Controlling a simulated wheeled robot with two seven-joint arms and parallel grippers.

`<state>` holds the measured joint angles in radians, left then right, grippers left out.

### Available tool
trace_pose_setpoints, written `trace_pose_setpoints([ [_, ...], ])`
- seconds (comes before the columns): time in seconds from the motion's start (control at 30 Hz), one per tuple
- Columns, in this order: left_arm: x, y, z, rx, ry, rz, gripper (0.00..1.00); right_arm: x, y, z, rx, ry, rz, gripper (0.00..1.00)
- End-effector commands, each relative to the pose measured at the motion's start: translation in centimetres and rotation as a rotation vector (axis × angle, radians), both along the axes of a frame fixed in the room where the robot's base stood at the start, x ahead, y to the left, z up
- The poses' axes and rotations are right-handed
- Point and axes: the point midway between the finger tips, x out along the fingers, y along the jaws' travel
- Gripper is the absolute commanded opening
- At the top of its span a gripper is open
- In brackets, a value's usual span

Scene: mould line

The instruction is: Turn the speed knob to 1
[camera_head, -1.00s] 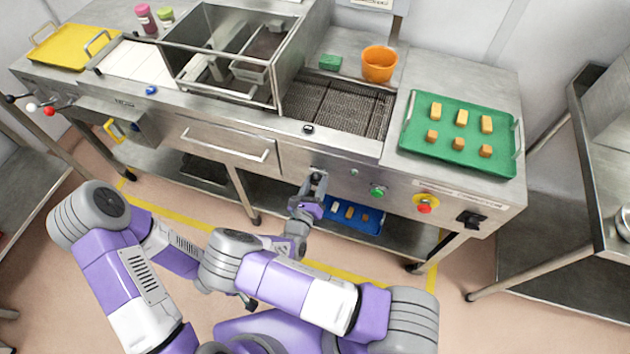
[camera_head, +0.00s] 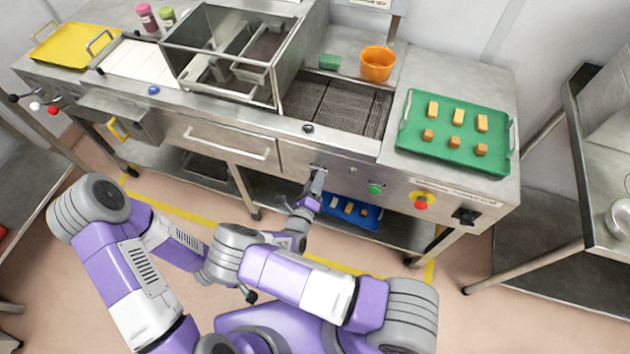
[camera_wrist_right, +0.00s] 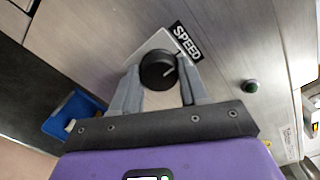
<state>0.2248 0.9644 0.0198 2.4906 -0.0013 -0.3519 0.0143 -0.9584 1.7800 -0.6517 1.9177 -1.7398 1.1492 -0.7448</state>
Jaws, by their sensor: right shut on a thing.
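The speed knob (camera_wrist_right: 158,70) is a round black knob with a pale pointer line, on a white plate beside the SPEED label (camera_wrist_right: 187,42) on the steel front panel. In the right wrist view the pointer is towards the right and slightly up; the scale numbers cannot be read. My right gripper (camera_wrist_right: 160,82) is shut on the knob, one finger on each side. In the head view the right gripper (camera_head: 317,182) is at the panel and hides the knob. My left arm comes in from the left; its gripper is mostly hidden behind my right arm.
A green button (camera_head: 375,189), a red emergency button (camera_head: 421,203) and a black switch (camera_head: 466,216) are to the right on the panel. A blue tray (camera_head: 370,222) lies on the shelf below. A green tray (camera_head: 455,156) with several small pieces lies on top.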

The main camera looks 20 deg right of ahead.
Motion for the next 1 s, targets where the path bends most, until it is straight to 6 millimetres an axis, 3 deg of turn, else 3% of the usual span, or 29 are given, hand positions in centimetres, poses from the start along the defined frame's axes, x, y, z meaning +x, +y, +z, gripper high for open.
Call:
trace_pose_setpoints([
  [0.43, 0.0, 0.0, 0.02, 0.0, 0.0, 0.0, 0.44, -0.08, 0.01, -0.15, -0.012, 0.013, 0.0, 0.14],
  [0.47, 0.0, 0.0, 0.02, 0.0, 0.0, 0.0, 0.44, -0.08, 0.01, -0.15, -0.012, 0.013, 0.0, 0.46],
  [0.6, 0.0, 0.0, 0.02, 0.0, 0.0, 0.0, 0.44, -0.06, 0.0, -0.11, -0.012, 0.012, 0.001, 0.67],
  [1.0, 0.0, 0.0, 0.16, 0.0, 0.0, 0.0, 0.44, -0.69, 0.52, -0.06, -0.009, 0.01, 0.002, 0.69],
])
